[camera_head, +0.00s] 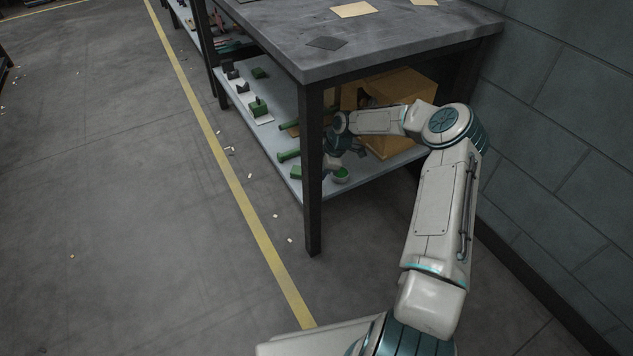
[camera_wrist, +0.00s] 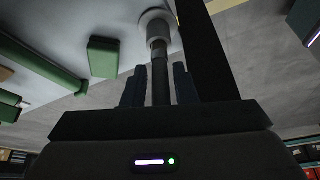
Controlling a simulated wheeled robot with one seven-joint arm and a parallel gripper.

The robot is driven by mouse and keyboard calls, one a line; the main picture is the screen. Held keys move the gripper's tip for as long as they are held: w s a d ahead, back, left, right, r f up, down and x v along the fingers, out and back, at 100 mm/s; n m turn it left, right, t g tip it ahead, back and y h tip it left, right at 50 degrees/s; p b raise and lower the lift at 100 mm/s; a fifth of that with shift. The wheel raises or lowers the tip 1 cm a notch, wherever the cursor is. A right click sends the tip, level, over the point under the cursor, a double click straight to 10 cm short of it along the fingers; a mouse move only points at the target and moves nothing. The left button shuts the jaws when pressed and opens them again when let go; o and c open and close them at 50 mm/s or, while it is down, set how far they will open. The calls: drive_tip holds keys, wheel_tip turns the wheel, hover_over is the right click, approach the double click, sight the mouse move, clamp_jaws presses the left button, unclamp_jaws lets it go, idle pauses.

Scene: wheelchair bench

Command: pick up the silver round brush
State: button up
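The silver round brush (camera_wrist: 157,40) shows in the wrist view as a dark grey stem with a pale collar and a round, light end at the top of the picture. Its stem runs between the two fingers of my gripper (camera_wrist: 160,88), with a narrow gap seen on each side. The gripper looks open around the stem. In the head view my gripper (camera_head: 336,150) is in the shelf space under the bench top, behind the front leg. I cannot clearly make out the brush there.
A dark bench leg (camera_head: 312,215) stands close to my gripper. The grey bench top (camera_head: 380,40) is overhead. Open floor lies left.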

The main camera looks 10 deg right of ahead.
clamp_jaws()
wheel_tip(320, 180, up, 8)
drive_tip(key=p, duration=0.3)
drive_tip(key=s+d+f+p, duration=0.1)
drive_tip(key=d+p, duration=0.2)
drive_tip(key=d, duration=1.5)
drive_tip(key=shift+s, duration=0.25)
